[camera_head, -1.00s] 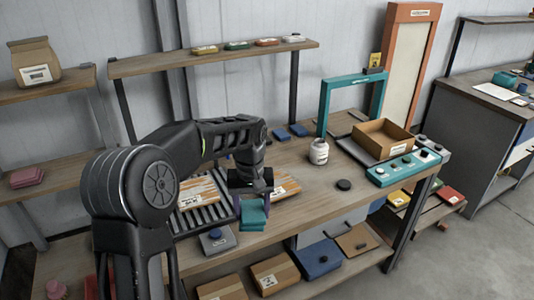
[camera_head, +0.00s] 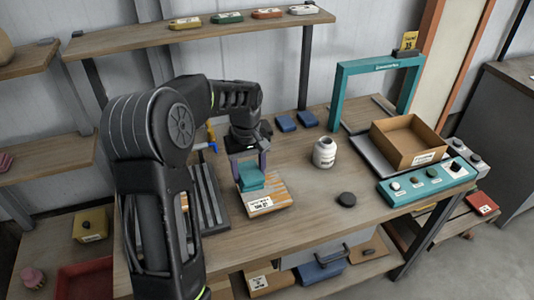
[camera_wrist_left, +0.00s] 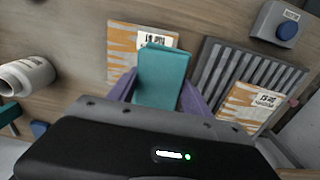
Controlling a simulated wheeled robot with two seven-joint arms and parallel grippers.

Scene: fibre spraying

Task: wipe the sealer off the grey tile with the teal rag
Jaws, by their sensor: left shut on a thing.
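My left gripper (camera_head: 249,168) has purple fingers shut on the teal rag (camera_head: 251,181), a folded block. The rag is over the back part of a labelled tile (camera_head: 272,196) on the bench; whether it touches is unclear. This tile looks streaked orange and pale, not plain grey. In the left wrist view the rag (camera_wrist_left: 163,75) covers part of this tile (camera_wrist_left: 121,62). A second streaked, labelled tile (camera_wrist_left: 240,104) lies on the dark slatted rack (camera_wrist_left: 222,65), mostly hidden by my arm in the head view. My right gripper is not in view.
A white jar (camera_head: 324,153) and a black disc (camera_head: 347,199) stand right of the tile. Farther right are a cardboard box (camera_head: 437,150), a teal frame (camera_head: 342,90) and a teal control panel (camera_head: 412,186). Bench space (camera_head: 310,215) in front is clear.

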